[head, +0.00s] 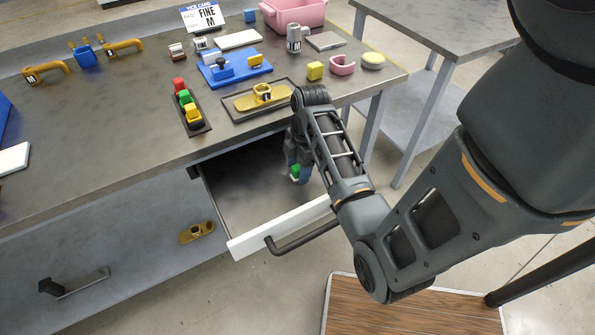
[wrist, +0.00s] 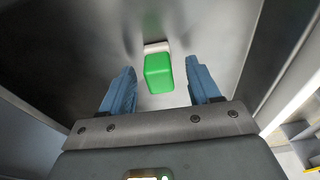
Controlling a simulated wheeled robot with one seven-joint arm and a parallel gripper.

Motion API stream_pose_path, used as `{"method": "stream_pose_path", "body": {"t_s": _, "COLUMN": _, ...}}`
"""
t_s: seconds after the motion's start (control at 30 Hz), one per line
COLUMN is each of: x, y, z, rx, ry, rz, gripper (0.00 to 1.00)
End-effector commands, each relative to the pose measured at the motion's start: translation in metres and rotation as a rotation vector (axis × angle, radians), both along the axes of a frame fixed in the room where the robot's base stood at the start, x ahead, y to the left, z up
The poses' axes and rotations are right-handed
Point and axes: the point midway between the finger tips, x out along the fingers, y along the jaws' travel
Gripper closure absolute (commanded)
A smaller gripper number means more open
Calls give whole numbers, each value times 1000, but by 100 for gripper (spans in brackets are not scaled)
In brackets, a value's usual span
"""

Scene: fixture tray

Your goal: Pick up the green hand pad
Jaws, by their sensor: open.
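A green hand pad (wrist: 158,74) lies in the open drawer (head: 238,184). It is a rounded green block with a pale strip at its far end in the wrist view. A bit of it also shows in the head view (head: 295,170). My gripper (wrist: 158,82) is open, with one blue finger on each side of the pad and a visible gap to both. My arm reaches down into the drawer and hides part of it in the head view. I cannot tell the exact height of the fingertips above the drawer floor.
A dark rack (head: 203,126) on the table holds red, green and yellow pads. A tray (head: 236,118) with a yellow part sits beside it. The drawer's white front (head: 285,228), its black handle (head: 300,239) and the table edge above surround my arm.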

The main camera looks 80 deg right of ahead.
Motion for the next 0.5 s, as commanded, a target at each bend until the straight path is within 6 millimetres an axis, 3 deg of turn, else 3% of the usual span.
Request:
{"method": "stream_pose_path", "body": {"t_s": 0.3, "x": 0, "y": 1, "z": -5, "rx": -1, "ry": -1, "rz": 0, "gripper": 39}}
{"method": "stream_pose_path", "body": {"t_s": 0.5, "x": 1, "y": 0, "z": -5, "rx": -1, "ry": -1, "rz": 0, "gripper": 58}}
